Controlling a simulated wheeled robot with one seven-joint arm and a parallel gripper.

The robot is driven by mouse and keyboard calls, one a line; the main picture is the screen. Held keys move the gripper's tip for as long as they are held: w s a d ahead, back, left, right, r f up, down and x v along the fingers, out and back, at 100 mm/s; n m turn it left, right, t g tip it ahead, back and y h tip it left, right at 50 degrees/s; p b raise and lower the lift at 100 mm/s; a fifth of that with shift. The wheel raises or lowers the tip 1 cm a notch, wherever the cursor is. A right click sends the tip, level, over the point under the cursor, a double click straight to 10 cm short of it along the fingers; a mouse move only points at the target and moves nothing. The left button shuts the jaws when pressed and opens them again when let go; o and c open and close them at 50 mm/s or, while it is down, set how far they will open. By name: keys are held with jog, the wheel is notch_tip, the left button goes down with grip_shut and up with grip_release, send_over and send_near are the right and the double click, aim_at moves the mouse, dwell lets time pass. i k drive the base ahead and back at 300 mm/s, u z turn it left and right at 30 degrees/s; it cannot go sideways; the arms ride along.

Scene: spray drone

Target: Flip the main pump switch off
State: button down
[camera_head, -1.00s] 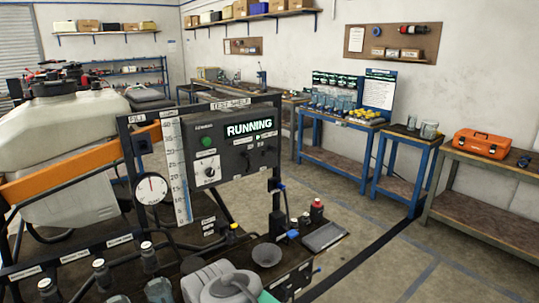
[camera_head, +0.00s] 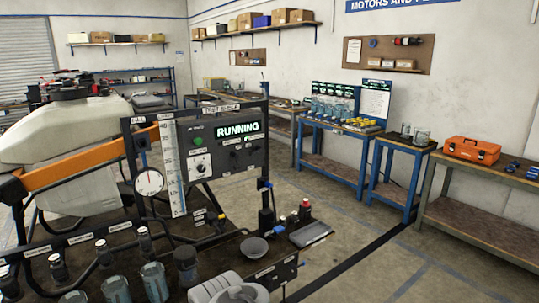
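A dark control panel (camera_head: 228,159) stands upright on the test rig, left of centre in the head view. Its display (camera_head: 238,130) reads "RUNNING" in bright letters. Below and left of the display are a green round light or button (camera_head: 198,141) and a knob on a white plate (camera_head: 201,168). Small toggle-like switches (camera_head: 237,153) sit under the display on the right part of the panel. Their labels are too small to read, so I cannot tell which one is the main pump switch.
A round gauge (camera_head: 149,182) and a clear scale tube (camera_head: 171,165) stand left of the panel. Open floor (camera_head: 400,268) lies to the right.

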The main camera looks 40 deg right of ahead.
aim_at(258, 149)
jog(key=z, duration=0.3)
jog(key=i, duration=1.15)
jog(key=u, duration=0.25)
